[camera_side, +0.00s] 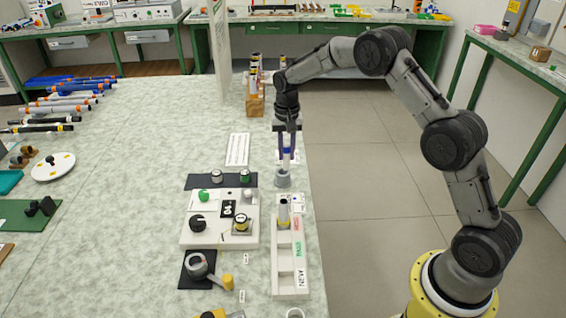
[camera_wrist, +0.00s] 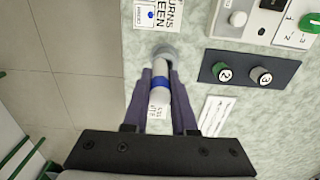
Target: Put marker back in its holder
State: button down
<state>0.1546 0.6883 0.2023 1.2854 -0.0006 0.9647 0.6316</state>
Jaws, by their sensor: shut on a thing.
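The marker (camera_wrist: 159,98) is a white rod with a blue band and a small printed label. My gripper (camera_wrist: 160,75) is shut on it, with one dark finger on each side. In the side view the marker (camera_side: 286,160) hangs about upright below my gripper (camera_side: 287,140). The holder appears to be a small grey round cup (camera_side: 282,179) near the table's right edge. It also shows in the wrist view (camera_wrist: 168,51). The marker's lower end is at the cup's mouth; I cannot tell whether it is inside.
A white labelled tray (camera_side: 290,284) with a standing rod (camera_side: 284,214) is in front of the cup. A white panel with knobs (camera_side: 220,238) and a dark strip (camera_side: 234,182) lie to the left. A wooden block with rods (camera_side: 255,104) stands behind.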

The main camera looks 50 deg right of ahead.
jog(key=shift+w+d+f, duration=0.1)
jog(key=shift+w+f, duration=0.2)
jog(key=shift+f, duration=0.55)
jog(key=shift+w+f, duration=0.25)
jog(key=shift+f, duration=0.55)
jog(key=shift+w+d+f, duration=0.1)
jog(key=shift+w+f, duration=0.2)
jog(key=shift+f, duration=0.55)
jog(key=shift+f, duration=0.15)
jog(key=c, duration=0.7)
grip_release()
notch_tip(320, 180, up, 12)
jog(key=shift+r, duration=0.2)
